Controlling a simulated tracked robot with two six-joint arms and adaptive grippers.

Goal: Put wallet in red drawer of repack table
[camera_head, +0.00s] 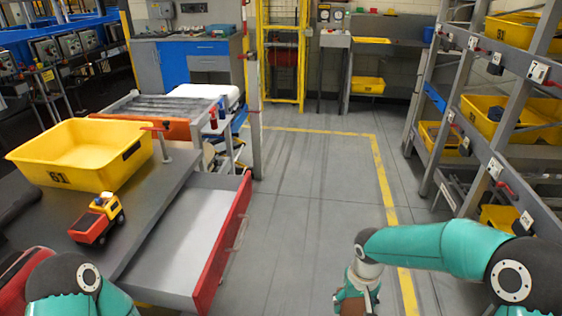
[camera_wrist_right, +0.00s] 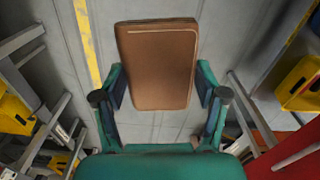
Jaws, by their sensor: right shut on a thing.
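A brown wallet (camera_wrist_right: 157,65) is between the fingers of my right gripper (camera_wrist_right: 160,90) in the right wrist view, gripped at its sides. In the head view my right gripper (camera_head: 357,295) is at the bottom, right of the drawer, over the floor, and only a little of the wallet (camera_head: 374,295) shows. The red drawer (camera_head: 232,240) of the repack table (camera_head: 165,187) is pulled open, and its pale inside looks empty. My left arm shows at the bottom left; its gripper is out of view.
A yellow bin (camera_head: 85,172) and a toy truck (camera_head: 97,219) stand on the repack table. A rack (camera_head: 487,150) with yellow bins stands at the right. The floor between the drawer and the rack is clear. A roller conveyor (camera_head: 165,108) stands beyond the table.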

